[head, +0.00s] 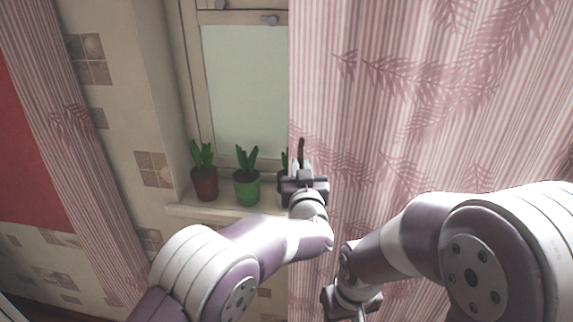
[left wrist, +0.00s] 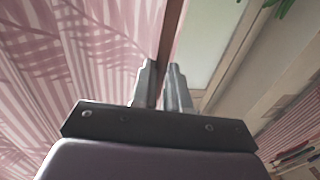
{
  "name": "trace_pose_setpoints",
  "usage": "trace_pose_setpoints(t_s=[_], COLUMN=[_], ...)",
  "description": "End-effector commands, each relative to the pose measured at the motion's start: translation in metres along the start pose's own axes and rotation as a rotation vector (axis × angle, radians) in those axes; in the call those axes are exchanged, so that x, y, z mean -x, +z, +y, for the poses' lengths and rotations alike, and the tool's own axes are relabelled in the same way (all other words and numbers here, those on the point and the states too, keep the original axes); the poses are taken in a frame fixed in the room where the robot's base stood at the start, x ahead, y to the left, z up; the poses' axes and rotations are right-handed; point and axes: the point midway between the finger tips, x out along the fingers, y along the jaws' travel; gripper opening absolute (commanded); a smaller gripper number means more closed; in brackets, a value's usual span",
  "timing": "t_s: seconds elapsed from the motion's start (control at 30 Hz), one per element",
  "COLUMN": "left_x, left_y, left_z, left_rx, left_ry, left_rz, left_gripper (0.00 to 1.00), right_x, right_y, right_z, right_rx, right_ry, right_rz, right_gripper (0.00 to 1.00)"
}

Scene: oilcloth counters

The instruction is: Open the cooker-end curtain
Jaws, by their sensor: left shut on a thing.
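A pink-and-white striped curtain (head: 430,110) with a fern pattern hangs over the right part of the window in the head view. It also fills the left of the left wrist view (left wrist: 80,60). My left gripper (head: 301,168) is at this curtain's left edge, shut on it. In the left wrist view its fingers (left wrist: 164,88) are close together around a dark brown edge strip. A second, matching curtain (head: 65,110) hangs at the far left, apart from my grippers. My right gripper (head: 350,302) is low in front of the large curtain; its fingers are not clear.
A window (head: 243,90) shows between the curtains. Tiled wall lies to the left.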

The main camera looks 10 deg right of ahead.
Motion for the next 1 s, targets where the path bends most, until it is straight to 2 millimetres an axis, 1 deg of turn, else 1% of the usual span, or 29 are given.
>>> trace_pose_setpoints(t_s=[0.03, 0.23, 0.67, 0.7, 0.73, 0.77, 1.0], left_x=[0.001, 0.003, 0.003, 0.003, 0.003, 0.003, 0.003], left_y=[-0.005, -0.005, -0.005, -0.005, -0.005, -0.004, -0.002], left_z=[0.006, 0.017, 0.018, 0.018, 0.018, 0.018, 0.018], left_rx=[0.003, 0.004, 0.004, 0.004, 0.004, 0.004, 0.003], left_ry=[0.002, 0.001, -0.001, -0.001, -0.001, -0.001, 0.0], left_rz=[0.006, 0.008, 0.01, 0.01, 0.009, 0.008, 0.004], left_gripper=[0.0, 0.0, 0.0, 0.28, 0.37, 0.4, 0.4], right_x=[0.003, 0.005, 0.005, 0.005, 0.005, 0.005, 0.005], right_y=[0.0, -0.001, -0.001, -0.001, -0.001, -0.001, -0.001], right_z=[0.0, 0.0, 0.0, 0.0, 0.0, 0.0, 0.0], right_rx=[0.0, 0.0, 0.0, 0.0, 0.0, 0.0, 0.0], right_ry=[0.0, 0.0, 0.0, 0.0, 0.0, 0.0, 0.0], right_rz=[0.0, 0.0, 0.0, 0.0, 0.0, 0.0, 0.0], right_gripper=[0.43, 0.43, 0.43, 0.43, 0.43, 0.43, 0.43])
